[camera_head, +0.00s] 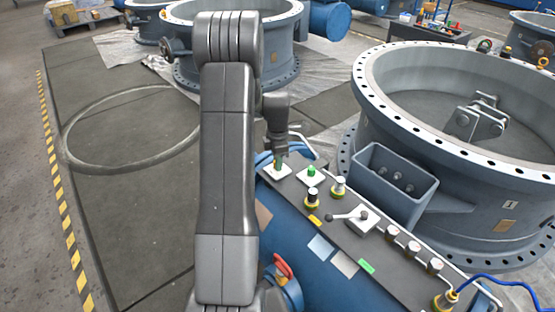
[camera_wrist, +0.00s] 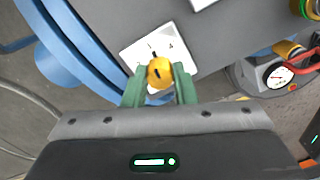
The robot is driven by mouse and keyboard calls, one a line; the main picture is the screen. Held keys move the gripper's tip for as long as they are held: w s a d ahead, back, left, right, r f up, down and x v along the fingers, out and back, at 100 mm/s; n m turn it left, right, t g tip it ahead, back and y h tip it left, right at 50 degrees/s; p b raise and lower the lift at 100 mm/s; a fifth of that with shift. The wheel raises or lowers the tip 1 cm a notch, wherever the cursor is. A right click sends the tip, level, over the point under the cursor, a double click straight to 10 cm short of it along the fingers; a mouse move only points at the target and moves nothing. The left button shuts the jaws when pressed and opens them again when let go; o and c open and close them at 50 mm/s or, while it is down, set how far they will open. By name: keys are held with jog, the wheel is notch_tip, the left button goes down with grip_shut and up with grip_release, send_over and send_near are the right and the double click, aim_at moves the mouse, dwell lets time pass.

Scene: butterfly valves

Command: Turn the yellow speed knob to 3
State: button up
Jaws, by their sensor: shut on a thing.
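The yellow speed knob (camera_wrist: 160,73) sits on a white dial plate (camera_wrist: 142,52) in the wrist view. A dark mark shows on the plate above it; the other plate markings are too small to read. My gripper (camera_wrist: 159,87) has its two green fingers shut on the knob, one on each side. In the head view my gripper (camera_head: 278,163) points down at the dial plate (camera_head: 284,172) at the far left end of the panel, and the knob is mostly hidden by the fingers there.
The grey panel (camera_head: 327,234) also carries a green button (camera_head: 311,171), a black knob (camera_head: 312,196), a lever switch (camera_head: 349,216) and several other fittings. A large valve ring (camera_head: 505,215) stands close on the right. A gauge (camera_wrist: 279,77) shows right in the wrist view.

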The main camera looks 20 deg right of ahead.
jog(key=shift+n, duration=0.8)
jog(key=shift+r, duration=0.1)
jog(key=o, duration=1)
notch_tip(320, 180, up, 14)
jog(key=shift+f+p, duration=0.15)
jog(key=shift+p, duration=0.7)
notch_tip(320, 180, down, 14)
jog(key=shift+r+b, duration=0.1)
jog(key=shift+b, duration=0.7)
